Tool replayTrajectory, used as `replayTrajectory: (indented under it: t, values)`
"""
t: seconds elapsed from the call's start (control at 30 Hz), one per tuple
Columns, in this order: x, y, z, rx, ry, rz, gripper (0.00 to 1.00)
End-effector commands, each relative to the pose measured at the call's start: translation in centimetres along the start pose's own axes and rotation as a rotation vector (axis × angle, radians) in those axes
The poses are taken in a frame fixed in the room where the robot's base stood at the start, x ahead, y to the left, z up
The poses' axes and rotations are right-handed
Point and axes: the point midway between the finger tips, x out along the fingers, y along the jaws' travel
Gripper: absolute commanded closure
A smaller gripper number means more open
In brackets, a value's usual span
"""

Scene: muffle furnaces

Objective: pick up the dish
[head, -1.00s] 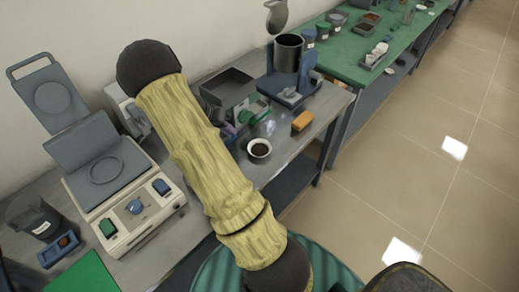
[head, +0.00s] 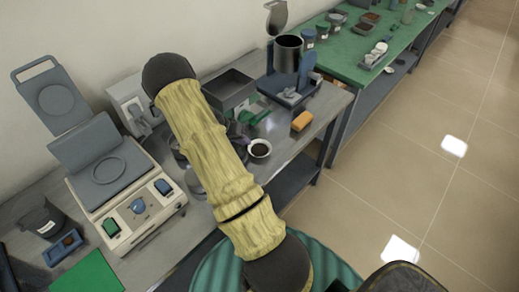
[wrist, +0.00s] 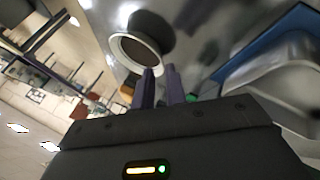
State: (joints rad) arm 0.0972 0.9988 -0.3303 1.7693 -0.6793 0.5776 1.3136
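The dish (head: 259,149) is a small white bowl with dark contents. It stands upright on the grey bench, right of my arm in the head view. In the wrist view the dish (wrist: 122,56) shows its white rim just beyond the fingertips, a little to the left. In the head view my gripper is mostly hidden behind my arm, close to the left of the dish.
An orange block (head: 302,121) lies right of the dish near the bench edge. A grey open tray (head: 229,88), a green object (head: 254,113) and a stand with a dark pot (head: 288,55) are behind. A balance-like device (head: 128,200) stands at left.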

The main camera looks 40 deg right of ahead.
Motion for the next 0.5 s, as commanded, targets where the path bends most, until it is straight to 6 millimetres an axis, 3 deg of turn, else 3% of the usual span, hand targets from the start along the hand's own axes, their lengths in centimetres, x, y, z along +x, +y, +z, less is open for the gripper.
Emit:
replayTrajectory:
  t: [0.2, 0.5]
  values:
    - [2.7, 0.0, 0.0, 0.000, -0.002, 0.001, 0.86]
    - [3.0, -0.1, 0.0, 0.000, 0.000, -0.001, 0.86]
